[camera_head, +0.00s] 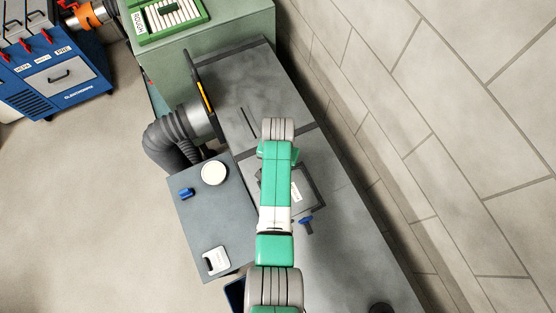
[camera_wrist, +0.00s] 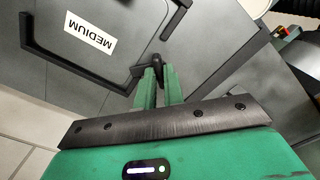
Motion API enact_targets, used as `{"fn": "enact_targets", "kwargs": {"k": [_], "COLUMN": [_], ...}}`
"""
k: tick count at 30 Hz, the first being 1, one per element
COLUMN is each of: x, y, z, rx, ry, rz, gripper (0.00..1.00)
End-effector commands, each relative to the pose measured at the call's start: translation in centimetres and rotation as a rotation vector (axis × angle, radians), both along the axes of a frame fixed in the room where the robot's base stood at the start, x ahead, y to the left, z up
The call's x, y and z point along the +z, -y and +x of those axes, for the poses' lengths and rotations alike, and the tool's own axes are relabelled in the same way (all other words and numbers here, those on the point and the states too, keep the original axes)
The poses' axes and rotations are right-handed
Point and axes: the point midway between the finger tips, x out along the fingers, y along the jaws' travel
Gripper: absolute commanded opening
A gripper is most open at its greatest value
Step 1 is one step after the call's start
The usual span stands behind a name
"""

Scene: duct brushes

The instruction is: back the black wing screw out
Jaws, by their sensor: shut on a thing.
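In the wrist view, the black wing screw (camera_wrist: 157,60) is at the edge of a grey hatch panel with a black frame and a white "MEDIUM" label (camera_wrist: 90,35). My gripper (camera_wrist: 158,74) has its two green fingers closed on the screw, which shows just beyond the fingertips. In the head view, my arm covers the middle of the hatch, and the gripper and black screw are hidden beneath it. The hatch's label (camera_head: 297,191) shows right of the arm, with a blue wing screw (camera_head: 306,221) below it at the hatch's edge.
A grey side table (camera_head: 200,222) left of the duct holds a white round lid (camera_head: 213,172), a small blue part (camera_head: 186,193) and a white item (camera_head: 215,260). A flexible hose (camera_head: 172,135) joins the duct. A brick wall (camera_head: 440,130) runs along the right.

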Motion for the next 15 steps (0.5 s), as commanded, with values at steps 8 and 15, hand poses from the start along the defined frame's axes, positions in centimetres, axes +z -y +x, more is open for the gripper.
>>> {"fn": "enact_targets", "kwargs": {"k": [8,15], "x": [0.19,0.18], "y": [0.06,0.04], "z": [0.05,0.05], "rx": [0.258,0.487], "ry": [0.001,0.001], "rz": [0.0,0.001], "gripper": [0.0,0.0]}}
